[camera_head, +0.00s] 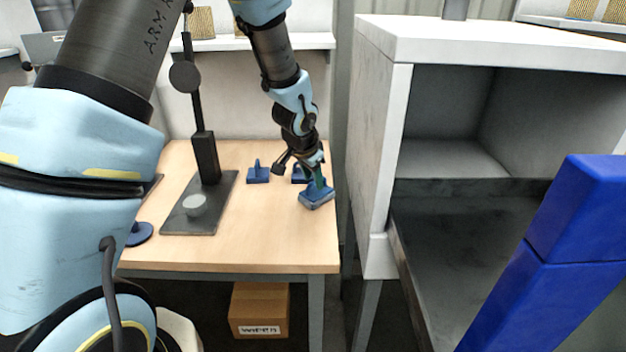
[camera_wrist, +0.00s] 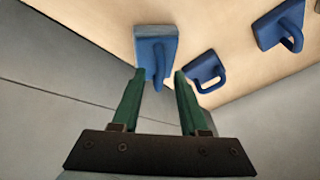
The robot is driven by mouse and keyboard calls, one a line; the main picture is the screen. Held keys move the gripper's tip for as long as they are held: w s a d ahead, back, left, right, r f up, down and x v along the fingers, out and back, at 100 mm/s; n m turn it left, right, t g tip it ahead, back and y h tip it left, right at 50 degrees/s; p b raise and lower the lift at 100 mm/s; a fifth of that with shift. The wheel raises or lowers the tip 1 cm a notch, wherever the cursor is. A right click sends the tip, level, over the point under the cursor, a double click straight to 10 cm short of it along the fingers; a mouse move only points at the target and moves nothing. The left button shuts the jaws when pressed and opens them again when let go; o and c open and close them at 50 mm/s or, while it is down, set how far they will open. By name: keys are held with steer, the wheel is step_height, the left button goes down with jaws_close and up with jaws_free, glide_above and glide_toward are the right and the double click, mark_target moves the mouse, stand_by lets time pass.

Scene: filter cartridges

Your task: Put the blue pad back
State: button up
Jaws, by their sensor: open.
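A blue pad with a grey lower layer and an upright handle (camera_head: 316,198) sits on the wooden table near its right edge; in the wrist view it is the blue pad (camera_wrist: 157,38) at top centre. My gripper (camera_head: 318,181) is over this pad. In the wrist view my gripper's green fingers (camera_wrist: 160,74) are apart, with the pad's handle showing between their tips; I cannot tell whether they touch it. Two other blue pads with handles stand nearby, one to the left (camera_head: 258,174) and one behind my gripper (camera_head: 299,175), partly hidden.
A black stand with a flat base (camera_head: 222,220) and upright post is on the wooden table (camera_head: 270,235), left of the pads. A blue disc (camera_head: 140,234) is partly hidden by my arm. A white cabinet with an open bay (camera_head: 385,150) stands right of the table. A cardboard box (camera_head: 259,305) is below.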

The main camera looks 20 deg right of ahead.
steer(key=v, duration=1.1)
steer(key=w+a+n+y, duration=0.15)
steer(key=a+n, duration=0.45)
steer(key=a, duration=1.1)
steer(key=s+a+n+g+y, duration=0.1)
steer(key=s+a+n, duration=0.2)
steer(key=a, duration=0.4)
steer(key=s+a+n+g+y, duration=0.1)
steer(key=s+a+n, duration=0.3)
steer(key=a, duration=0.4)
steer(key=shift+s+a+f, duration=0.25)
steer(key=shift+s+f, duration=0.1)
steer(key=shift+s, duration=0.05)
